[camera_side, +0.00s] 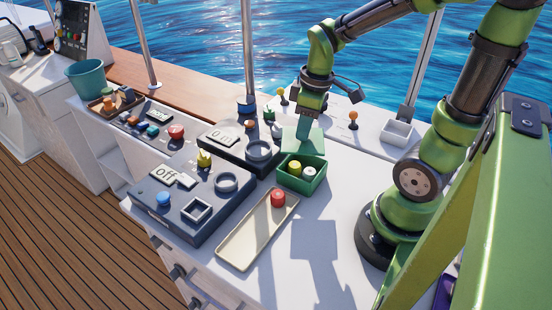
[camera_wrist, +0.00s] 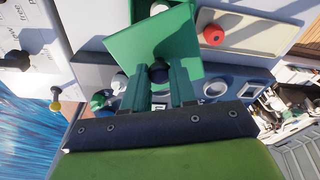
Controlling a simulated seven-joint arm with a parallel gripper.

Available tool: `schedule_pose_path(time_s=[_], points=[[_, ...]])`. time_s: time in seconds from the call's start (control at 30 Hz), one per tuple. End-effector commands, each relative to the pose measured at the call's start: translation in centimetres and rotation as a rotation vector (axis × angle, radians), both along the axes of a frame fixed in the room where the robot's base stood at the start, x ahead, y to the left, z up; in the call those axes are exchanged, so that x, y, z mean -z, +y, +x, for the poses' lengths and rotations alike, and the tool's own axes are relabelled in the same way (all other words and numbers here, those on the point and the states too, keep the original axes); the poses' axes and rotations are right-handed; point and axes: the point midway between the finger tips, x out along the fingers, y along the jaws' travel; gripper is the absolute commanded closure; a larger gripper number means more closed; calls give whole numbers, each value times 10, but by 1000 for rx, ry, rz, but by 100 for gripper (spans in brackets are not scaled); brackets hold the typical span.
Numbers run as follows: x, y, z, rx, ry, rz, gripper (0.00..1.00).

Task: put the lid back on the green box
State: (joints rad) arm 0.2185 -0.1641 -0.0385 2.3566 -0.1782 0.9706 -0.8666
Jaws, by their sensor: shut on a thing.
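The green box (camera_side: 304,183) stands open on the white counter in the side view, with a yellow piece (camera_side: 294,168) and a pale piece (camera_side: 309,173) inside. My gripper (camera_side: 304,126) is shut on the dark knob (camera_wrist: 158,72) of the square green lid (camera_side: 297,143). It holds the lid above and behind the box, toward the water side. In the wrist view the lid (camera_wrist: 155,43) spreads beyond my fingertips (camera_wrist: 160,80) and hides most of the box; a green part with a white piece (camera_wrist: 158,8) shows past its edge.
A cream tray (camera_side: 240,245) with a red piece (camera_side: 278,197) lies in front of the box. Dark control panels (camera_side: 215,230) stand to the left. An orange-topped stick (camera_side: 353,117) and a white square holder (camera_side: 397,132) are behind right. Counter right of the box is clear.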

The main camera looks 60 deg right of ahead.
Motion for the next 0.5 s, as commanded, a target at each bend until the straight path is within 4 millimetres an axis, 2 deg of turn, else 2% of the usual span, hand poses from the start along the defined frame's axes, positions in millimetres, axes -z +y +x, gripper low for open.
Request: schedule_pose_path(time_s=[0.27,0.5], points=[[17,1,-5,-28,19,3,100],[41,1,-5,-25,19,4,100]])
